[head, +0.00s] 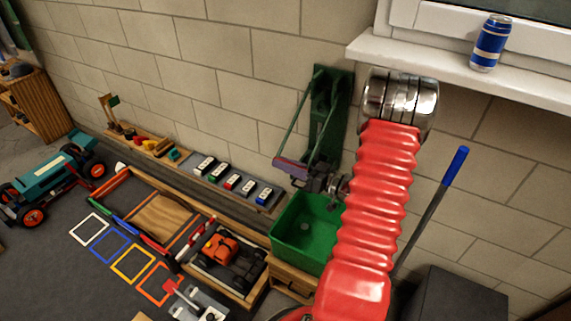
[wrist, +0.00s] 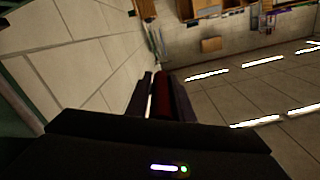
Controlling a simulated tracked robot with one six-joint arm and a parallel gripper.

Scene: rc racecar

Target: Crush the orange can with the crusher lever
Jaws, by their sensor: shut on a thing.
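The green can crusher (head: 332,105) is fixed to the brick wall, left of my red arm. Its lever has thin green side bars that run down to a dark red crossbar handle (head: 289,166). My gripper (head: 303,177) is at this handle and shut on it. In the wrist view, a dark red bar (wrist: 162,100) lies between the fingers of my gripper (wrist: 160,95). I cannot make out an orange can in either view; the inside of the crusher is partly hidden.
A green bin (head: 290,240) stands below the crusher. A blue can (head: 490,43) stands on the windowsill (head: 450,62). A grey rod with a blue grip (head: 455,162) leans right of my arm. Toy cars and a wooden tray lie at left.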

